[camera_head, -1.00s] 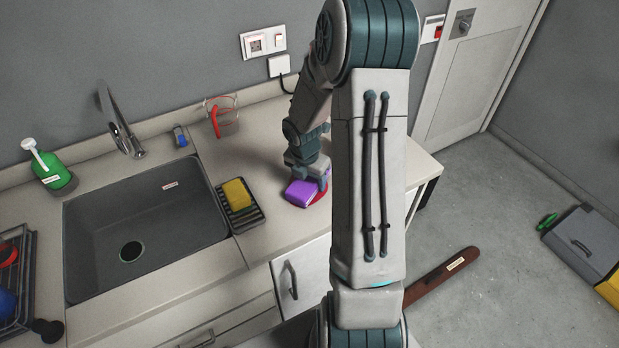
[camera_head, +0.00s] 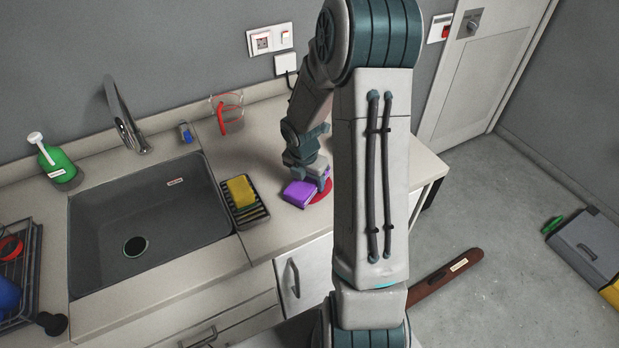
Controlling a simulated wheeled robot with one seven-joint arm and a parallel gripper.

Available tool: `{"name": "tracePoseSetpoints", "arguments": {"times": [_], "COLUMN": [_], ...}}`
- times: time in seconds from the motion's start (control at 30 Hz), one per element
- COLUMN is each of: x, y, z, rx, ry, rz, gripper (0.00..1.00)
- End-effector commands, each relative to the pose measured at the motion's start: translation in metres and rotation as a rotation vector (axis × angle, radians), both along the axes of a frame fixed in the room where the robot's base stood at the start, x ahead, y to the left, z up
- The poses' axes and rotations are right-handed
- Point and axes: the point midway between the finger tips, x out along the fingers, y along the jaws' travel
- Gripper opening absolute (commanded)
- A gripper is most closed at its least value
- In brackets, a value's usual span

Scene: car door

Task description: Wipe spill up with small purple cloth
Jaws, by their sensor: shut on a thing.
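The small purple cloth (camera_head: 299,193) is on the countertop to the right of the sink, near the counter's front edge. My gripper (camera_head: 318,182) reaches down from above and is shut on the purple cloth at its right side. A red spill (camera_head: 322,191) shows on the counter just right of the cloth and beneath my gripper. The cloth seems to touch the spill's left side. My gripper and forearm hide part of the spill.
The dark sink (camera_head: 150,225) lies left, with a faucet (camera_head: 122,115) behind. A yellow sponge (camera_head: 241,190) sits on a black rack (camera_head: 250,213) left of the cloth. A clear measuring cup (camera_head: 228,112) with a red handle stands behind. The counter between is clear.

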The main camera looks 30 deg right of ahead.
Motion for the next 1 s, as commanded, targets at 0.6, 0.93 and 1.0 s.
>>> {"name": "tracePoseSetpoints", "arguments": {"times": [0.6, 0.93, 1.0], "x": [0.0, 0.0, 0.0], "y": [-0.007, -0.013, -0.015], "z": [0.0, 0.0, 0.0], "rx": [-0.001, -0.001, -0.001], "ry": [0.001, 0.001, 0.001], "rz": [0.0, 0.0, 0.0], "gripper": [0.43, 0.43, 0.43]}}
